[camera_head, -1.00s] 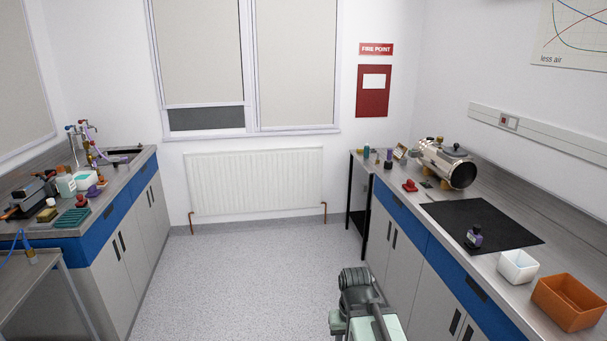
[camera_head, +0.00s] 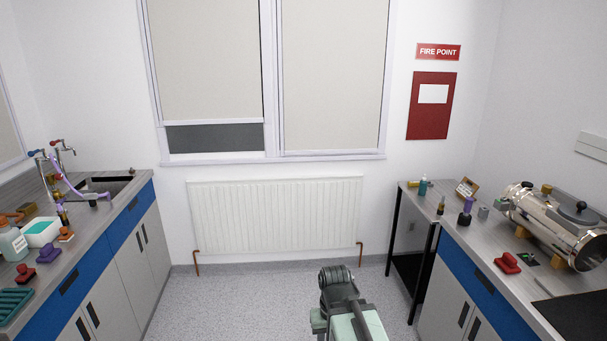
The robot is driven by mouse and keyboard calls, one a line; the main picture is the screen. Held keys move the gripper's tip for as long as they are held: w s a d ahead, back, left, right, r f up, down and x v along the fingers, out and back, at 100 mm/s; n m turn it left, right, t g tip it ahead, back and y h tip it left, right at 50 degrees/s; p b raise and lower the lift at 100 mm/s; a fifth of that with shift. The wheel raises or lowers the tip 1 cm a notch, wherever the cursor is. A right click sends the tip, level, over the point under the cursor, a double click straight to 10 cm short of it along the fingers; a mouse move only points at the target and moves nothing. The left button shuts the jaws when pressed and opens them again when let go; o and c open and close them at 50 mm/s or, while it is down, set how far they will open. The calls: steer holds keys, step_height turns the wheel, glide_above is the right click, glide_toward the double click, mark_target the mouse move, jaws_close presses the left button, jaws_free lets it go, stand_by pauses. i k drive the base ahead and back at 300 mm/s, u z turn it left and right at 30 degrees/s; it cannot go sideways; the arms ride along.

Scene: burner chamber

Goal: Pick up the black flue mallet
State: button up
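I cannot make out the black flue mallet for certain among the small things on either bench. Part of my own arm, pale green and dark grey, shows at the bottom centre, above the open floor and apart from both benches. No gripper fingers can be made out on it. I see nothing held.
The left bench has a sink (camera_head: 108,186), a white tub (camera_head: 41,232) and a red-and-purple item (camera_head: 48,251). The right bench holds a shiny metal cylinder (camera_head: 553,228), a red item (camera_head: 508,263) and a dark mat (camera_head: 577,318). Between them the floor (camera_head: 250,300) is clear up to the radiator (camera_head: 276,215).

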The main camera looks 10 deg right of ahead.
mark_target(464, 219)
steer(key=i, duration=1.45)
steer(key=z, duration=0.15)
